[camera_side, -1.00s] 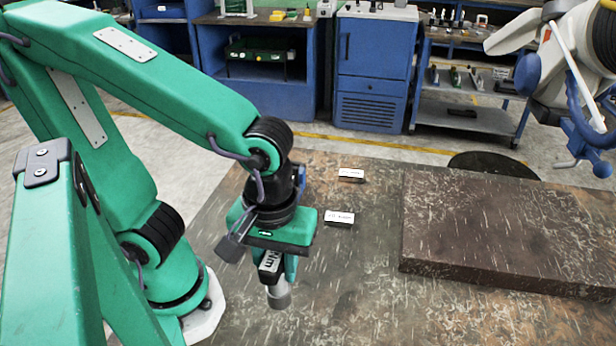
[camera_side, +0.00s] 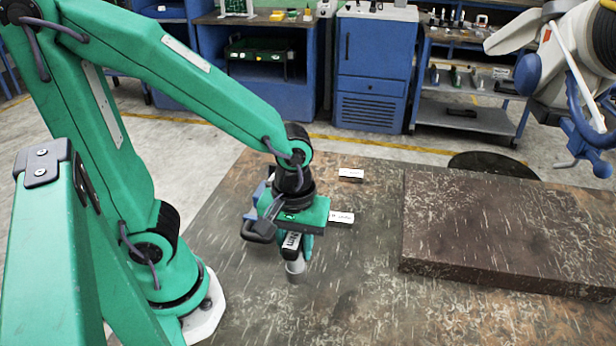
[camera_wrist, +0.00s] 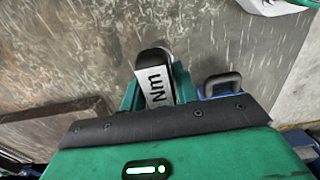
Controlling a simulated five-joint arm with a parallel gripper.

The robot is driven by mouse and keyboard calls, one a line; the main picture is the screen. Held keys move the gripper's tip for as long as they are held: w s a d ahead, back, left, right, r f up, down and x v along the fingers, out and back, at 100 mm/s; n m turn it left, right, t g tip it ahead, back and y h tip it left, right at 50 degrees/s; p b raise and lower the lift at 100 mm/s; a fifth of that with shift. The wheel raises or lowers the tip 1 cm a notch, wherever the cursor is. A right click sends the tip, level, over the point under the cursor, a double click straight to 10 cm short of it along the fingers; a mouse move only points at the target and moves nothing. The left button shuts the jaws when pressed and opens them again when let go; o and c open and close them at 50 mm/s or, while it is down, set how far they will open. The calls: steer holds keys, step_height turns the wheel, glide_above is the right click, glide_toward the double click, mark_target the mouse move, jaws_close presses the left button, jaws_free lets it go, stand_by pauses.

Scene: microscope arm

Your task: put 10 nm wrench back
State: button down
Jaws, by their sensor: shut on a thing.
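My gripper (camera_side: 294,250) is green and shut on a wrench (camera_side: 291,243), a dark tool with a white label and a light grey lower end, held upright pointing down over the table. In the wrist view the label on the wrench (camera_wrist: 156,86) reads "Nm"; the number is not readable. My gripper's jaws (camera_wrist: 158,92) close on both sides of it. Two small white-labelled blocks, one nearer (camera_side: 341,218) and one farther (camera_side: 351,174), sit on the table to the right of my gripper. Their text is too small to read.
The worn brown table (camera_side: 365,260) is clear in front and right of my gripper. A thick raised slab (camera_side: 510,225) lies at the right. A white and blue machine (camera_side: 580,80) stands at the upper right. Blue cabinets (camera_side: 372,70) stand behind on the floor.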

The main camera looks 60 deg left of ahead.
mark_target(300, 256)
steer(key=shift+w+a+f, duration=0.65)
steer(key=shift+w+a, duration=0.1)
steer(key=shift+w, duration=0.05)
steer(key=shift+f, duration=2)
steer(key=shift+f, duration=0.15)
steer(key=c, duration=1.1)
jaws_free()
steer(key=shift+o, duration=0.2)
steer(key=shift+r, duration=6.2)
